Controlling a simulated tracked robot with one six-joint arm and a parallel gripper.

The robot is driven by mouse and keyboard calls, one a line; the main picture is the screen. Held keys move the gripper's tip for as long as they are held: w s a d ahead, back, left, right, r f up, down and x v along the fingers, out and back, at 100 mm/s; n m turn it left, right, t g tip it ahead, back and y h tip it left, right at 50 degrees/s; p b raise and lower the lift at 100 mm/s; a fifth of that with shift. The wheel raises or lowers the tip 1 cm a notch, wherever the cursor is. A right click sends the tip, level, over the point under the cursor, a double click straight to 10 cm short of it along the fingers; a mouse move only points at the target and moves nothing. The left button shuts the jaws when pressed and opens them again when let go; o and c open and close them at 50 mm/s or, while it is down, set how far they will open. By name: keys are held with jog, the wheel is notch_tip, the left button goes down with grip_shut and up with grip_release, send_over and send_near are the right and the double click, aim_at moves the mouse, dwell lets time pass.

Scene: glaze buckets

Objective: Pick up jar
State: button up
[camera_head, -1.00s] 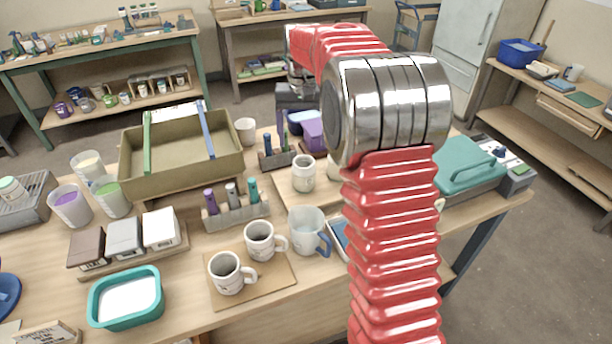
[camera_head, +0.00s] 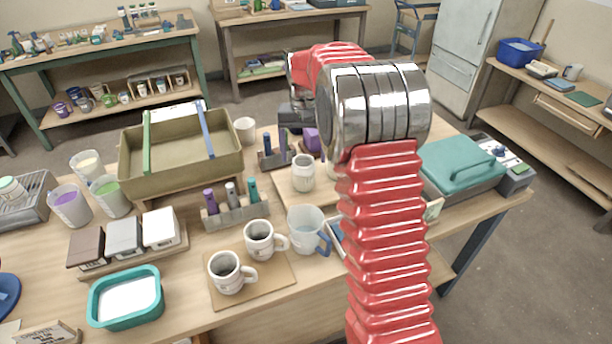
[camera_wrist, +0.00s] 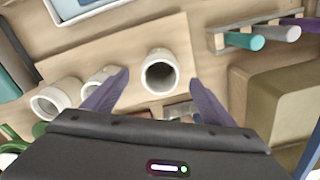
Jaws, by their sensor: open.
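A whitish-grey jar (camera_head: 303,173) stands upright on a wooden board (camera_head: 292,198) in the head view. In the wrist view this jar (camera_wrist: 160,72) appears from above with its open, dark mouth. My gripper (camera_wrist: 159,77) is open, with its two purple fingers spread and the jar between their tips in the picture. I cannot tell how far above the jar the fingers are. In the head view my gripper (camera_head: 297,141) is partly hidden behind my arm, just behind the jar. Two more pale jars (camera_wrist: 50,100) and (camera_wrist: 98,82) stand left of the fingers in the wrist view.
A glass jug (camera_head: 307,229) and two mugs (camera_head: 261,240) stand in front. A rack with coloured bottles (camera_head: 233,208) and an olive crate (camera_head: 182,165) are to the left. A teal-lidded box (camera_head: 458,165) is right of my arm.

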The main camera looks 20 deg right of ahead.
aim_at(303, 174)
jog(key=shift+f, duration=1.6)
jog(key=shift+f, duration=2.6)
jog(key=c, duration=1.4)
